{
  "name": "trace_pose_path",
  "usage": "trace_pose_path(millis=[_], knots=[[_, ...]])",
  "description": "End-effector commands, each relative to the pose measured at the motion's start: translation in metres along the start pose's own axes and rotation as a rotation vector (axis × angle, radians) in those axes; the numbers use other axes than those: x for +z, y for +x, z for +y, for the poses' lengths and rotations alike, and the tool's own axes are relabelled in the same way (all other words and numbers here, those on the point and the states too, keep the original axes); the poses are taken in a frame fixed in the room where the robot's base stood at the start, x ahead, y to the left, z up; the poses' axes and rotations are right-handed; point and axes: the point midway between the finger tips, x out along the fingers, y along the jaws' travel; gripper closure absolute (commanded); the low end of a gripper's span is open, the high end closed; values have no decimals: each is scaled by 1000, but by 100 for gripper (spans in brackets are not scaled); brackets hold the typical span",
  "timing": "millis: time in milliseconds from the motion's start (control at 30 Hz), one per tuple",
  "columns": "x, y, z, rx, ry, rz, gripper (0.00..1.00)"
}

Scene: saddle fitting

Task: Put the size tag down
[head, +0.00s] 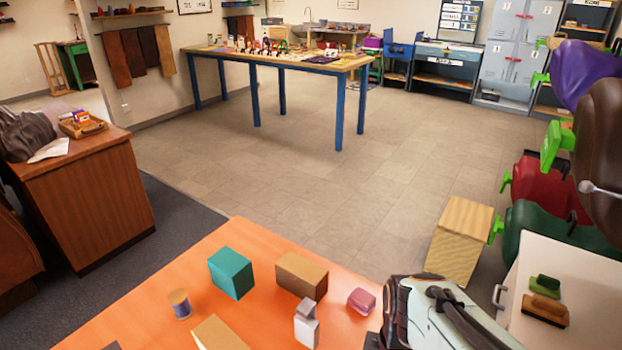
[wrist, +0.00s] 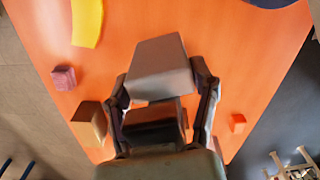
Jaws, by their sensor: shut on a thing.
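My gripper (wrist: 163,92) shows in the wrist view with one finger on each side of a grey, block-shaped piece, which I take for the size tag (wrist: 160,68). The fingers are shut on its near end, and its far end points up the picture over the orange table (wrist: 215,30). I cannot tell whether its underside touches the table. In the head view the fingers are not clearly visible.
On the table are a teal box (head: 231,273), a brown box (head: 302,275), a pink block (head: 361,301), a thread spool (head: 180,303) and a tan piece (head: 218,333). A yellow curved piece (wrist: 88,22) lies upper left in the wrist view. Bare table shows between them.

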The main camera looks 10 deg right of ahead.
Motion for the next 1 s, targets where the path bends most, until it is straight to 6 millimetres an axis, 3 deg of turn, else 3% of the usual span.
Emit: trace_pose_path(millis=[100, 300, 467, 700, 900, 1000], knots=[[35, 0, 8, 0, 155, 0, 80], [60, 2, 13, -4, 264, -2, 80], [62, 16, 40, -9, 274, -3, 80], [62, 49, 106, -8, 272, -2, 80], [61, 86, 135, -6, 272, -1, 80], [61, 93, 142, -4, 271, -1, 80]])
